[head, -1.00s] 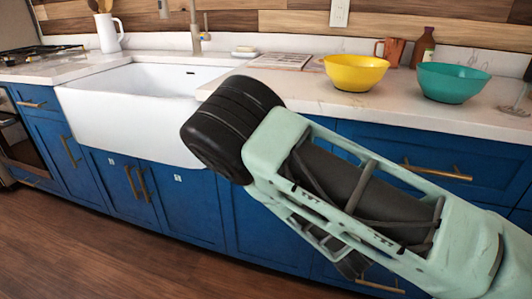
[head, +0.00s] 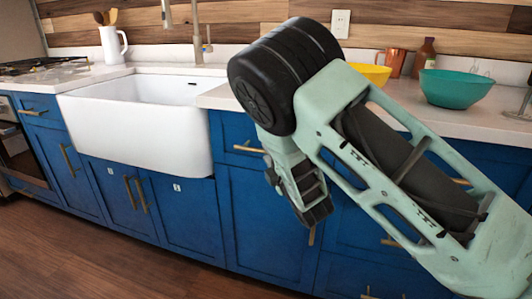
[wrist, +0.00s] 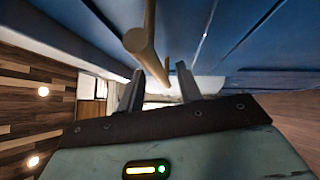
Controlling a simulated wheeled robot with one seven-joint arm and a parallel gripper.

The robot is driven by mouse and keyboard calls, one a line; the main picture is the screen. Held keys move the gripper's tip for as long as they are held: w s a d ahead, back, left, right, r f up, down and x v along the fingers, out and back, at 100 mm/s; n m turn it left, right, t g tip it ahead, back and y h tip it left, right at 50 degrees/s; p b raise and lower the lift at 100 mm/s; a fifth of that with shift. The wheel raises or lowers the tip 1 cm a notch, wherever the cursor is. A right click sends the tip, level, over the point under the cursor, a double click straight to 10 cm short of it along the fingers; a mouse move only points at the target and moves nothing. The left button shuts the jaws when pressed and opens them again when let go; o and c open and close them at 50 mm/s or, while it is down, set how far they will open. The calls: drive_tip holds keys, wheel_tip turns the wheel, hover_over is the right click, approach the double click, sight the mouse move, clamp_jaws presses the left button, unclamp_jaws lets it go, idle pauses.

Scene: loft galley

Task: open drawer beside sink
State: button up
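The white apron sink (head: 140,125) is set in blue cabinets. Just right of it, a shut blue drawer front (head: 228,132) shows a brass bar handle (head: 248,148), its right part covered by my arm. Left of the sink is another shut drawer (head: 38,105). In the wrist view, my gripper (wrist: 159,72) is open, its two dark fingers apart. A brass bar handle (wrist: 150,58) on a blue front (wrist: 240,35) runs in depth and appears between the fingertips. Whether it is touched is unclear. In the head view my arm mostly hides the gripper.
A teal bowl (head: 455,88) and a partly hidden yellow bowl (head: 372,74) stand on the counter (head: 480,124) at right. A white pitcher (head: 113,45) stands left behind the sink. More blue drawers are partly behind my arm. The wooden floor (head: 90,250) is clear at left.

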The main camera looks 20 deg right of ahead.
drive_tip(key=shift+x, duration=1.05)
clamp_jaws()
